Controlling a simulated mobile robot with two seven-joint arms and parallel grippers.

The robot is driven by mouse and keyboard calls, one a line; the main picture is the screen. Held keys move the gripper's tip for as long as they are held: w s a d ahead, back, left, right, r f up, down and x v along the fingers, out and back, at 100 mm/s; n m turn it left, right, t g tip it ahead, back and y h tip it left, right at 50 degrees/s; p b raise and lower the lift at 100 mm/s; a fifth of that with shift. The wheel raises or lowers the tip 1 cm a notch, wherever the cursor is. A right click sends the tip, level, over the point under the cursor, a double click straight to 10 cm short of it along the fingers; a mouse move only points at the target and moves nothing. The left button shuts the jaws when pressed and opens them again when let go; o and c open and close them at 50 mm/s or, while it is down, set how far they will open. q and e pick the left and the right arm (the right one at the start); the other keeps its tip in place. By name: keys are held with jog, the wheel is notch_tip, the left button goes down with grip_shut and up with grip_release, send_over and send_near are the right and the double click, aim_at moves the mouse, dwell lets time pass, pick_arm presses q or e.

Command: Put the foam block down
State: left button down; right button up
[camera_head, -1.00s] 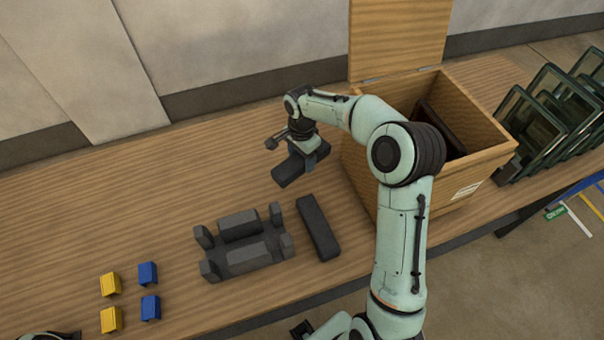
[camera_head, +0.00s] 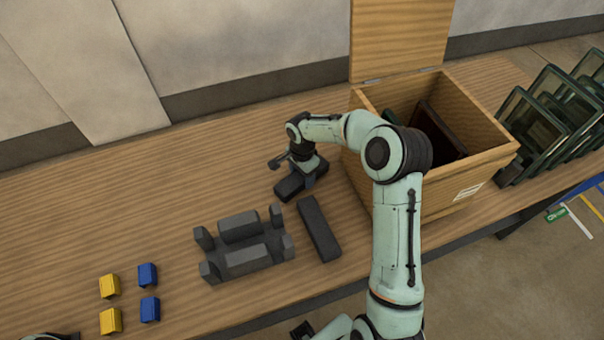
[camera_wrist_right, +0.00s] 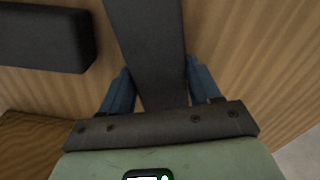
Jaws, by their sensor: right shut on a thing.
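My right gripper (camera_head: 302,178) is shut on a dark grey foam block (camera_head: 287,189), fingers on both sides of it. The right wrist view shows this block (camera_wrist_right: 147,50) between the two blue fingers (camera_wrist_right: 160,92). The block is low over the wooden table, at or very near its surface; I cannot tell if it touches. A second dark foam block (camera_head: 318,228) lies on the table just in front of it, and shows at the upper left of the right wrist view (camera_wrist_right: 42,38).
A grey foam piece with upright posts (camera_head: 243,243) stands left of the second block. An open wooden box (camera_head: 440,190) with a dark item inside stands close to the right. Small yellow (camera_head: 110,286) and blue (camera_head: 148,275) blocks are at front left. The table's back left is clear.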

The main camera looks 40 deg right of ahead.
jog(key=o, duration=1)
jog(key=shift+o, duration=0.2)
notch_tip(320, 180, up, 12)
jog(key=shift+p, duration=0.45)
